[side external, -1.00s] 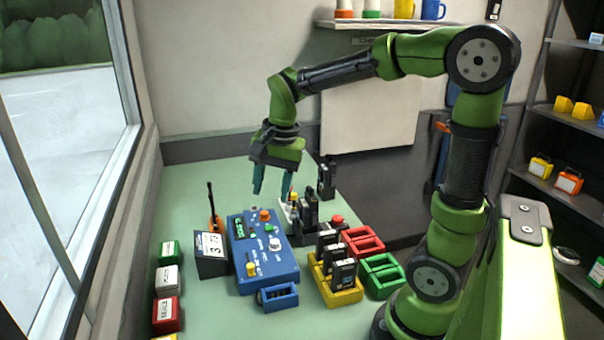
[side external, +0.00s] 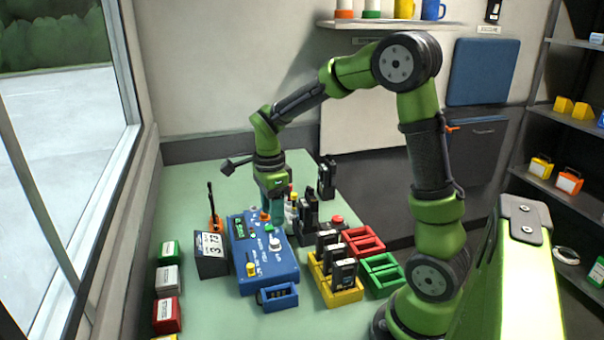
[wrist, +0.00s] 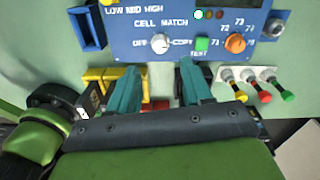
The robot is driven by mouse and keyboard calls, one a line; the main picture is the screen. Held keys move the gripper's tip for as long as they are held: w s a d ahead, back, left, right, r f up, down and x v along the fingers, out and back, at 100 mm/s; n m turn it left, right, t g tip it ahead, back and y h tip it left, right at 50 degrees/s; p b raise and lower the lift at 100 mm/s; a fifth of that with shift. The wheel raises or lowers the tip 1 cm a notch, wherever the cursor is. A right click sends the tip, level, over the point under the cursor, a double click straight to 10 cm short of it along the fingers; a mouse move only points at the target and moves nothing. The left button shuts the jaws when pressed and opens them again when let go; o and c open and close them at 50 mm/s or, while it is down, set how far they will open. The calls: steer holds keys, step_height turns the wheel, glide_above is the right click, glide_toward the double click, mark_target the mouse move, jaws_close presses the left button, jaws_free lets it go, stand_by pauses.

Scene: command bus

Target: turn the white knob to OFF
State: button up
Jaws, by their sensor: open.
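The white knob (side external: 274,244) sits on the blue control box (side external: 284,270). In the wrist view the white knob (wrist: 160,43) lies under the words CELL MATCH, with OFF printed to its left and COPY to its right. I cannot clearly tell which way its pointer faces. My gripper (side external: 272,222) is above the far right part of the box, pointing down. In the wrist view my gripper (wrist: 158,72) is open and empty, its two teal fingers apart on either side of the knob's line. The knob shows just beyond the fingertips, apart from them.
Near the white knob are a green TEST button (wrist: 203,43) and an orange knob (wrist: 235,43). Colour-tipped plugs (wrist: 246,84) stand beside the box. A yellow rack (side external: 345,295) and red (side external: 362,240) and green (side external: 382,272) trays are to the right.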

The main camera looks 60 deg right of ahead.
mark_target(274, 241)
step_height(274, 241, down, 8)
steer(key=shift+r, duration=0.1)
steer(key=shift+c, duration=0.4)
jaws_close()
